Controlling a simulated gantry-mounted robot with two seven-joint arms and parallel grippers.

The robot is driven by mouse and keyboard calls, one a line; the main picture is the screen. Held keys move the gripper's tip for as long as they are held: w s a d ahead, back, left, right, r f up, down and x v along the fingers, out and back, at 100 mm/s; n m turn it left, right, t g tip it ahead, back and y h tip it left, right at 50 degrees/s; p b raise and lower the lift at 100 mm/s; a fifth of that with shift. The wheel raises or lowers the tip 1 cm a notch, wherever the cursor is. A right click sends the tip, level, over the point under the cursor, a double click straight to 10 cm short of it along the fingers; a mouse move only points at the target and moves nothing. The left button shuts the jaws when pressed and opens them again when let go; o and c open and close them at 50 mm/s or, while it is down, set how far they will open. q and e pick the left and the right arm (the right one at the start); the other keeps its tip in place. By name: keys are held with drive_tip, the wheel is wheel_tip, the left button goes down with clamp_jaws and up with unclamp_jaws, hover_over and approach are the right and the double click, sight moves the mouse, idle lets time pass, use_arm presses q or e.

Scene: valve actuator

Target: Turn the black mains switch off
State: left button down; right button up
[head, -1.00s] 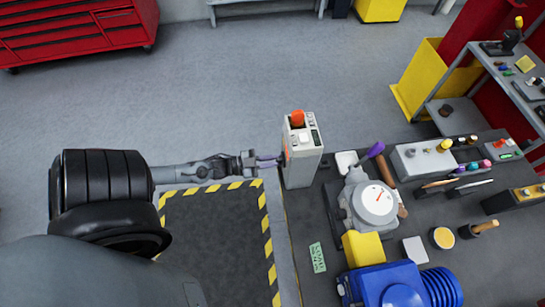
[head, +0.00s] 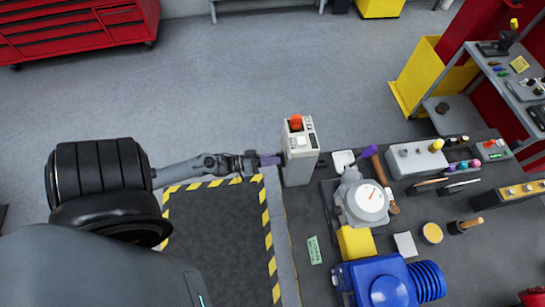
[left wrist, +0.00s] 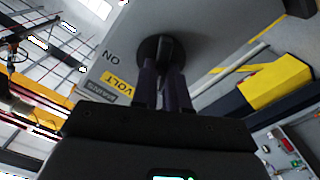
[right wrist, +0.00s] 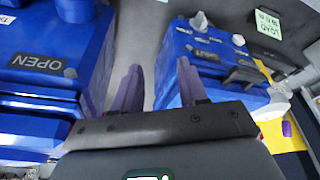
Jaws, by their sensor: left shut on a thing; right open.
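The black mains switch (left wrist: 160,47) is a round dark knob with a raised grip on a grey panel in the left wrist view. The panel carries a label with "MAINS" and "VOLT" and the word "ON" beside the knob. In the head view the switch's side of the grey box (head: 299,168) faces left and the knob is hidden. My left gripper (left wrist: 166,72) is shut on the knob's grip; it also shows at the box's left side in the head view (head: 272,160). My right gripper (right wrist: 160,68) is open and empty in the right wrist view.
An orange-red button (head: 296,121) sits on top of the box. To its right are a round gauge (head: 369,197) and a blue motor (head: 378,285) on the dark bench. In the right wrist view, a blue housing marked "OPEN" (right wrist: 50,58) lies near my right gripper.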

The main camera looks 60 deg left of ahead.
use_arm(q)
drive_tip(key=shift+f+n+p, duration=0.1)
drive_tip(key=shift+n+p, duration=0.2)
drive_tip(key=shift+n, duration=0.8)
drive_tip(key=c, duration=1.1)
unclamp_jaws()
drive_tip(key=shift+c, duration=0.2)
drive_tip(key=shift+a, duration=0.1)
drive_tip(key=b+v, duration=0.1)
drive_tip(key=v, duration=1)
drive_tip(key=shift+b, duration=0.4)
drive_tip(key=shift+w, duration=0.15)
